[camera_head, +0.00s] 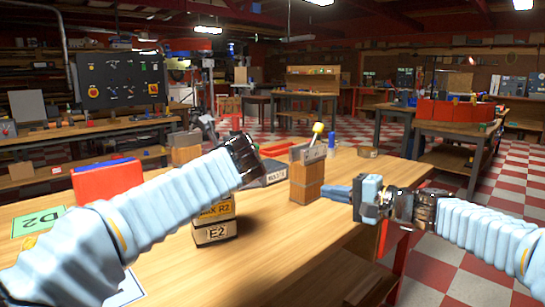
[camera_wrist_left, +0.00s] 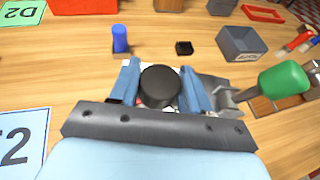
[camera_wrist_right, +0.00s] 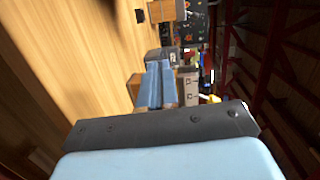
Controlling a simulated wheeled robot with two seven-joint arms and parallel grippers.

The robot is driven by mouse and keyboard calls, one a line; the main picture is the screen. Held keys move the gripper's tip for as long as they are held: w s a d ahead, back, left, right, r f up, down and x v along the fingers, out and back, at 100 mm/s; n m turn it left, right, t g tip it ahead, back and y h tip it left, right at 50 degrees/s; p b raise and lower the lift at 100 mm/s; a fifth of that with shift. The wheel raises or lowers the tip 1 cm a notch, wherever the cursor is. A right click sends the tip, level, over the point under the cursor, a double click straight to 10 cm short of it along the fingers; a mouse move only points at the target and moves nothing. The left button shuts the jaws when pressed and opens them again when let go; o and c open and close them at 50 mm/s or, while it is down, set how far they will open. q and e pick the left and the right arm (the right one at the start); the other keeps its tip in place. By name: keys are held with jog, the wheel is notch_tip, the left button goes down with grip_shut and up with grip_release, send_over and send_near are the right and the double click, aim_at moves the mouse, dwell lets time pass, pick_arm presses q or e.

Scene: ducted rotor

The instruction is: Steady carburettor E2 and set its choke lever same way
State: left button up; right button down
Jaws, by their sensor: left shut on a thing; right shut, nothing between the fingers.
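The stand labelled E2 (camera_head: 215,233) is on the table in the head view, its upper part hidden behind my left arm. In the left wrist view my left gripper (camera_wrist_left: 158,90) is shut with its blue fingers on either side of a round black cap (camera_wrist_left: 158,85). A grey metal part (camera_wrist_left: 222,95) and a green-knobbed lever (camera_wrist_left: 283,80) are just right of it. In the head view a lever with a yellow knob (camera_head: 317,129) stands up over a wooden block. My right gripper (camera_head: 334,191), also in the right wrist view (camera_wrist_right: 156,85), is shut and empty, right of that block.
A wooden block (camera_head: 306,185) stands between my two hands. A blue peg (camera_wrist_left: 120,38) stands behind the left gripper.

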jog(key=w+a+r+m+y, duration=0.1)
jog(key=a+r, duration=0.2)
jog(key=a, duration=0.4)
jog(key=w+a+r+y, duration=0.2)
jog(key=a+r, duration=0.2)
jog(key=a, duration=0.3)
jog(key=shift+w+r+m, duration=0.2)
jog(key=shift+w+m, duration=0.1)
jog(key=shift+m, duration=0.1)
